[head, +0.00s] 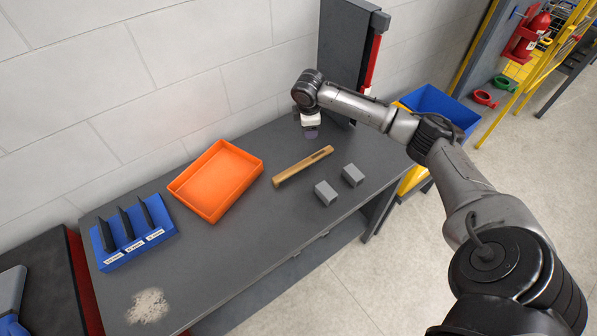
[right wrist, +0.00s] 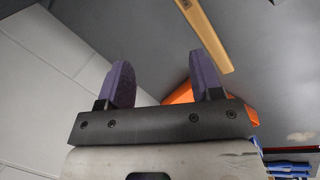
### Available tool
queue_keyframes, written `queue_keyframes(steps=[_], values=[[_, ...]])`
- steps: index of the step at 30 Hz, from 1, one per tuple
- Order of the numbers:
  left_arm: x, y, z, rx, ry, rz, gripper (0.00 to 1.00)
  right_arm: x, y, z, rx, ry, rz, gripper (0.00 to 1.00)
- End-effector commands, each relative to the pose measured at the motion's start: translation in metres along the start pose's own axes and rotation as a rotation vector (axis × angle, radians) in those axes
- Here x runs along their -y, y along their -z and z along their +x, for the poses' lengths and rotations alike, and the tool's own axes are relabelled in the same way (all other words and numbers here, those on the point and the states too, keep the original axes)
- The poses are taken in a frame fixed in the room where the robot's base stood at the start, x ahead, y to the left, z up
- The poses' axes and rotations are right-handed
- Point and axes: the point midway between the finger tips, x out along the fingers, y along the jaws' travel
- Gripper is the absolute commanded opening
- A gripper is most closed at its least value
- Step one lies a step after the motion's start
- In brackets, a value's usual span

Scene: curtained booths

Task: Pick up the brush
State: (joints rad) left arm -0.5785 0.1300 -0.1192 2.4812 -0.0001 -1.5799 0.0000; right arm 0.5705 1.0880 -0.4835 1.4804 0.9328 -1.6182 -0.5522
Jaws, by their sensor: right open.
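The brush (head: 303,166) is a long, narrow wooden piece lying flat on the grey table, right of the orange tray. My right gripper (head: 311,133) is near the back of the table, beyond the brush's far end and apart from it. In the right wrist view its two purple fingers (right wrist: 163,80) are spread with nothing between them. The brush (right wrist: 205,35) shows there too, up and to the right of the fingers. My left gripper is not in view.
On the grey table (head: 240,245) are an orange tray (head: 211,217), two grey blocks (head: 326,194) (head: 353,175), a blue holder (head: 158,250) with dark upright pieces, and a pale dusty patch (head: 148,306). A dark panel (head: 345,45) stands at the back. A blue bin (head: 437,105) is at right.

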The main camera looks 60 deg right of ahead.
Motion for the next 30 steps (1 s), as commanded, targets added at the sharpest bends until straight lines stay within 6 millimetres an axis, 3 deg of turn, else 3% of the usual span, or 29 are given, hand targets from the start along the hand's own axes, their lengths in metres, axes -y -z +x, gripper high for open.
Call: queue_keyframes(steps=[4, 12, 17, 30], values=[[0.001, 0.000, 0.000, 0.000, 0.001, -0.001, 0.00, 0.013, -0.003, 0.012, -0.071, 0.169, -0.201, 0.60], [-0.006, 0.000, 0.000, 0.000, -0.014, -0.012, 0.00, 0.022, 0.002, 0.011, -0.127, 0.195, -0.496, 0.60], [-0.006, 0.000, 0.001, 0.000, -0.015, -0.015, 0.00, 0.025, 0.003, 0.023, -0.131, 0.194, -0.544, 0.60], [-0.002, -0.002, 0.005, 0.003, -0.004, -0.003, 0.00, 0.039, 0.008, 0.087, -0.131, 0.192, -0.545, 0.60]])
